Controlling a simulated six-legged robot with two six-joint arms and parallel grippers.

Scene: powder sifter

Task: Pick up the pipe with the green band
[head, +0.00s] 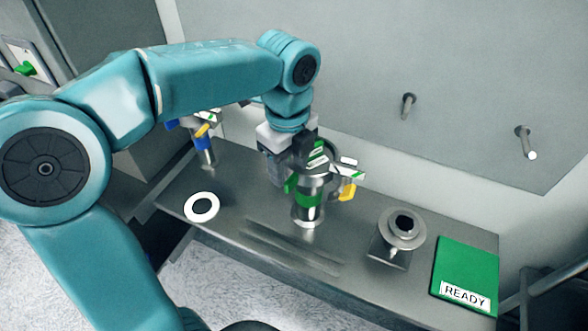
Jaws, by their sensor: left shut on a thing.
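The pipe with the green band (308,199) is a steel pipe near the middle of the metal bench in the head view. It is roughly upright, with a yellow-tipped part on its right side. My left gripper (304,160) comes down from above and is shut on the pipe's upper part. The gripper hides some of the pipe's top. I cannot tell whether the pipe's lower end touches the bench. My right gripper is not in view.
A pipe with a blue band (203,146) stands at the back left. A white ring (201,207) lies at the left on the bench (265,222). A steel flanged fitting (398,238) and a green READY panel (466,270) are at the right. Two pegs stick out from the back wall.

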